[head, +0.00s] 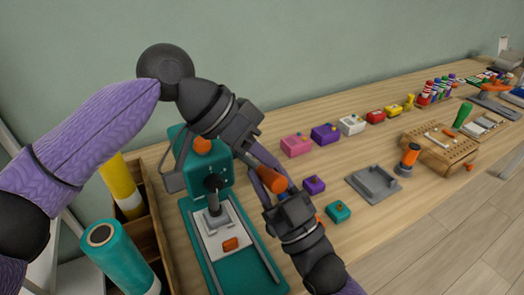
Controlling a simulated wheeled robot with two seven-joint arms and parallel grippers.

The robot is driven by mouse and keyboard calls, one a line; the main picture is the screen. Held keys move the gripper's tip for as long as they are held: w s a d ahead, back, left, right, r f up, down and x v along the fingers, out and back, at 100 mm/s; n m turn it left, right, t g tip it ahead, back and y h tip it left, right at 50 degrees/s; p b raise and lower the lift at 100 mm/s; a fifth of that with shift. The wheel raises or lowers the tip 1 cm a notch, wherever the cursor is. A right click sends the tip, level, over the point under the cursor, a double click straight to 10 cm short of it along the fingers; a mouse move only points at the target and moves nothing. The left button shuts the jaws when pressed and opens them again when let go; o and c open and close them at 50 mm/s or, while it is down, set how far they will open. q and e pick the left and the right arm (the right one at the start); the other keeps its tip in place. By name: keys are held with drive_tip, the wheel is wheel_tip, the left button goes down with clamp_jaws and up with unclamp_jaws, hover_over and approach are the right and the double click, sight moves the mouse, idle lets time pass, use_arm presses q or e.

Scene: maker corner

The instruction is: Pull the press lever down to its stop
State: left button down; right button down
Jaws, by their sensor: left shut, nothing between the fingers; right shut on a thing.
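The teal press (229,258) stands at the left front of the table in the head view. Its dark ram (213,190) is above a grey block on a pale plate. The orange grip of the press lever (271,179) shows to the right of the press body, tilted. My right gripper (274,186), coming up from the bottom right, is shut on this grip. My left gripper (268,160) is shut and empty just above the grip; whether they touch is unclear. The grippers hide most of the lever arm.
A wooden box (151,207) with teal and yellow rolls stands left of the press. Pink (296,145), purple and other small boxes line the table. A grey tray (374,184) and wooden tool rack (440,146) stand at the right.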

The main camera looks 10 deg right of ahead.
use_arm(q)
drive_tip(key=shift+s+f, duration=0.45)
drive_tip(key=shift+f, duration=0.45)
use_arm(e)
drive_tip(key=shift+r, duration=0.15)
drive_tip(key=shift+c, duration=1.4)
unclamp_jaws()
drive_tip(key=shift+s, duration=0.1)
